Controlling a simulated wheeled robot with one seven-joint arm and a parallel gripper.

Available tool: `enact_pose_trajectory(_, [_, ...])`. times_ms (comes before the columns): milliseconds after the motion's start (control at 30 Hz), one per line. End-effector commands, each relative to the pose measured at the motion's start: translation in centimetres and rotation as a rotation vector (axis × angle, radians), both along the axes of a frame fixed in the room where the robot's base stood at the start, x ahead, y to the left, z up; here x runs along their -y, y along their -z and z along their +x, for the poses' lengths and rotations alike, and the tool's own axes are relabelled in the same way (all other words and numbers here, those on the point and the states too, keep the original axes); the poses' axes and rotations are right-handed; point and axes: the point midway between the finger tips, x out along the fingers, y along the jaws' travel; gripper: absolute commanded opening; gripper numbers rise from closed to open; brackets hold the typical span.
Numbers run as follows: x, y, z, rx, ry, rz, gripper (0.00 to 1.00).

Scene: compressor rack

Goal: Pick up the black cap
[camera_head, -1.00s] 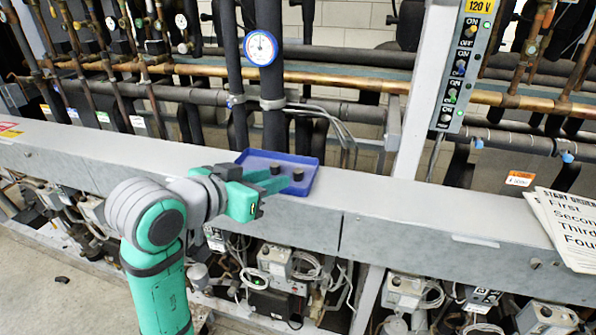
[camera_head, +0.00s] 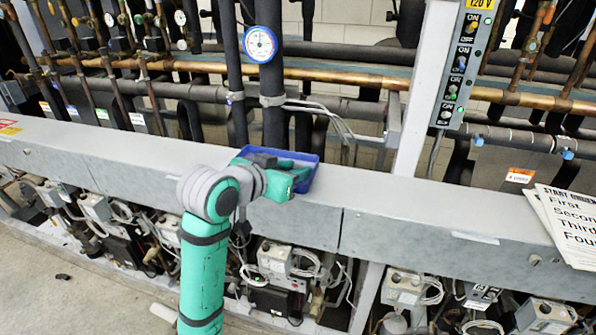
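A blue tray (camera_head: 308,157) sits on the grey ledge, and its far and right rims show. My gripper (camera_head: 280,166) is over the tray and covers most of its inside. Its fingers are foreshortened and partly hidden, so I cannot tell whether they are open or shut. I cannot make out a black cap in the tray or in my gripper. A small dark object (camera_head: 63,277) lies on the floor at the lower left, too small to identify.
The grey ledge (camera_head: 400,205) is clear right of the tray up to printed sheets (camera_head: 575,222). A pipe with a round gauge (camera_head: 260,44) stands just behind the tray. A white post (camera_head: 425,95) rises farther right. Wiring and boxes lie below the ledge.

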Motion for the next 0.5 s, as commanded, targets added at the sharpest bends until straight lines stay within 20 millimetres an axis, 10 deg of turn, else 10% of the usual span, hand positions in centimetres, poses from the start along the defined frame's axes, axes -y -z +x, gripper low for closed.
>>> enact_pose_trajectory(133, [-0.02, -0.02, -0.03, 0.000, 0.000, 0.000, 0.26])
enact_pose_trajectory(267, [-0.03, -0.03, -0.04, 0.000, 0.000, 0.000, 0.00])
enact_pose_trajectory(500, [-0.04, -0.04, -0.06, 0.001, 0.000, 0.001, 0.00])
